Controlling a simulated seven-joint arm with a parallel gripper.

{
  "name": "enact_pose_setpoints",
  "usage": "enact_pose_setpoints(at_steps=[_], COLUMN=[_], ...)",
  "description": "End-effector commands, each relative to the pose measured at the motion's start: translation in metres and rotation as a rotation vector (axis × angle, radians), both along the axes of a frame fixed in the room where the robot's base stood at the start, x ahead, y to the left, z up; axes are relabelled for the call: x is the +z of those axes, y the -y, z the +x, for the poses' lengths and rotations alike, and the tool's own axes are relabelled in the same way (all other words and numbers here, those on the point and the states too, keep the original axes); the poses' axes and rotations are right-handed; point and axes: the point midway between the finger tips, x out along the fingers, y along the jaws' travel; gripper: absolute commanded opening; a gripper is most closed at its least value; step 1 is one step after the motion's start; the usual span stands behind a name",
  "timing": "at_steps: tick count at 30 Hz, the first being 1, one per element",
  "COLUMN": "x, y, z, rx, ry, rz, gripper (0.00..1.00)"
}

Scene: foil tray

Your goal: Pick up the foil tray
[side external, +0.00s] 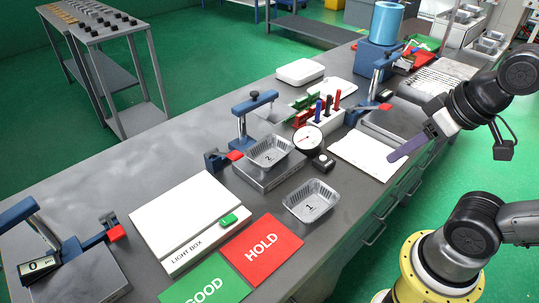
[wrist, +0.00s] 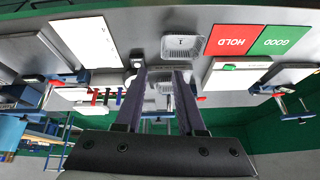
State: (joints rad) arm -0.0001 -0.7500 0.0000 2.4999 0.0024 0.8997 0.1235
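A silver foil tray marked 1 (side external: 311,201) sits on the grey bench beside the red HOLD card. It also shows in the wrist view (wrist: 181,45), beyond the fingertips. A second foil tray, marked 2 (side external: 268,152), sits on a metal block under a blue clamp stand. In the wrist view, it appears partly hidden between and behind the fingers. My gripper (side external: 394,157) is in the air near the white paper at the bench's right side, apart from both trays. In the wrist view, its two fingers (wrist: 160,74) are spread with nothing held between them.
The HOLD card (side external: 262,249), GOOD card (side external: 207,283) and light box (side external: 180,215) lie left. Bare bench (side external: 345,215) shows right of tray 1.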

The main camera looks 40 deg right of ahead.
Motion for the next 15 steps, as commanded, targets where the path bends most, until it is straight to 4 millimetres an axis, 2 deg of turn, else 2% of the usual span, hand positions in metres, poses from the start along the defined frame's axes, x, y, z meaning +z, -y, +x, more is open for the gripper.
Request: enact_pose_setpoints(at_steps=[4, 8, 15], x=[0.011, 0.027, 0.049], y=[-0.007, -0.017, -0.027], z=[0.007, 0.023, 0.072], rx=[-0.259, -0.546, -1.133], ry=[0.023, 0.017, -0.076], rz=[0.181, 0.395, 0.786], gripper=[0.39, 0.39, 0.39])
